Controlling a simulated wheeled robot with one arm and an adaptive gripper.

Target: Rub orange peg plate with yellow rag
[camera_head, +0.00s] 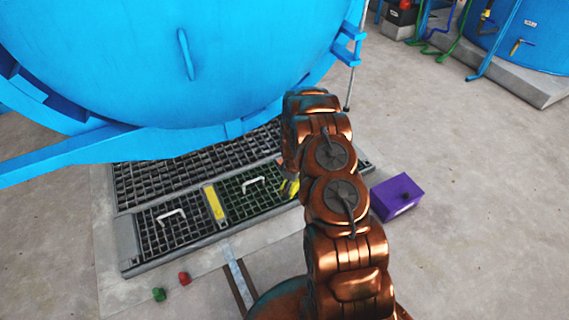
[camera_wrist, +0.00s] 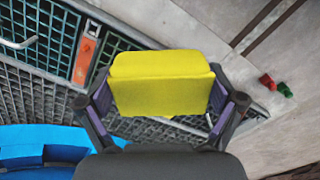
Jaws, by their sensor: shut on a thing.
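The yellow rag (camera_wrist: 160,72) is a thick, folded block between the two fingers of my gripper (camera_wrist: 160,98) in the wrist view. My gripper is shut on it. In the head view a small part of the rag (camera_head: 291,187) shows beside my arm, low over the grating; my gripper is mostly hidden there. The orange peg plate (camera_wrist: 85,58) is a narrow strip with a dark hole, set between grate panels, left of the rag in the wrist view. The rag looks apart from it.
A yellow strip (camera_head: 213,202) lies between grates with white handles (camera_head: 171,215). The big blue vessel (camera_head: 170,60) overhangs the grating. A purple box (camera_head: 397,196) stands right of my arm. Red (camera_head: 184,278) and green (camera_head: 158,294) pieces lie in front.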

